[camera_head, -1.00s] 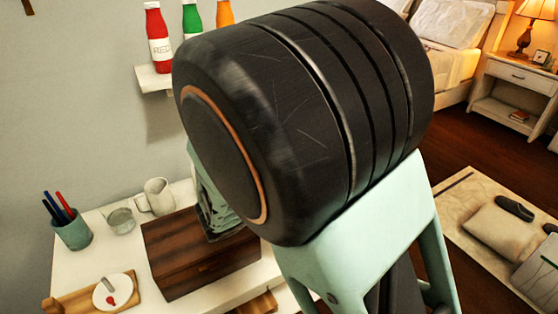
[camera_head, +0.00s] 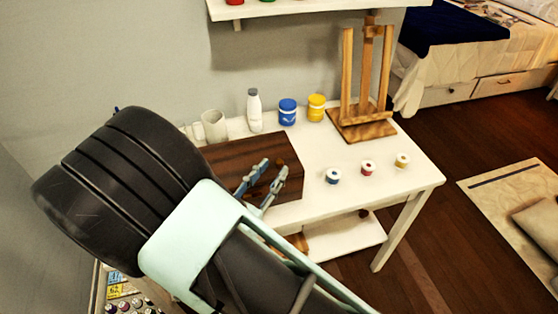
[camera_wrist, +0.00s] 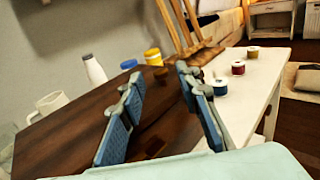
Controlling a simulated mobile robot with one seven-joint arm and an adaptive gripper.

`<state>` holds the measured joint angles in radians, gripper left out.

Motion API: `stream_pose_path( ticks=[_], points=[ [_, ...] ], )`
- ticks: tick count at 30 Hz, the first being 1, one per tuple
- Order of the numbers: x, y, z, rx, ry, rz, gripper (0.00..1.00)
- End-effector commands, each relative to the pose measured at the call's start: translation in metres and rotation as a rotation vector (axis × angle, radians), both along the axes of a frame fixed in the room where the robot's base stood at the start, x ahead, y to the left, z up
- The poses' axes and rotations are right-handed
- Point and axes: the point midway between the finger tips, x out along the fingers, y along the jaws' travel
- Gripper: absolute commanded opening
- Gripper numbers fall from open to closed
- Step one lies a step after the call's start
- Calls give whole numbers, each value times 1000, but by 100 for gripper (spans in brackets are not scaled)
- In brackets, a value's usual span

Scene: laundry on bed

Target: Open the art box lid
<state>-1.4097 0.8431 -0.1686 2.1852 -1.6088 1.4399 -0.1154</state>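The art box (camera_head: 225,153) is a dark brown wooden box on the white table (camera_head: 420,175). Its lid looks shut in the head view, and my arm hides its near left part. In the wrist view the brown lid (camera_wrist: 80,115) fills the middle. My gripper (camera_head: 274,170) is over the right part of the box, with its two blue-grey fingers apart and nothing seen held between them. The fingers also show in the wrist view (camera_wrist: 160,76), pointing toward the far edge of the lid. I cannot tell whether they touch it.
A white mug (camera_head: 213,127), a white bottle (camera_head: 254,112), a blue jar (camera_head: 287,113) and a yellow jar (camera_head: 316,108) stand behind the box. A wooden easel (camera_head: 362,100) stands at the back right.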

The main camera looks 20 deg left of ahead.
Motion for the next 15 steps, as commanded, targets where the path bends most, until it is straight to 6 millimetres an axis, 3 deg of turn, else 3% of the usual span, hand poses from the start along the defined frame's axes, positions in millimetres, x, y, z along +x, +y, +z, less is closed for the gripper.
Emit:
stream_pose_path(
  ticks=[6,15],
  points=[
    [33,-8,0,1,-1,-3,30],
    [46,-11,0,1,0,-1,30]
  ],
)
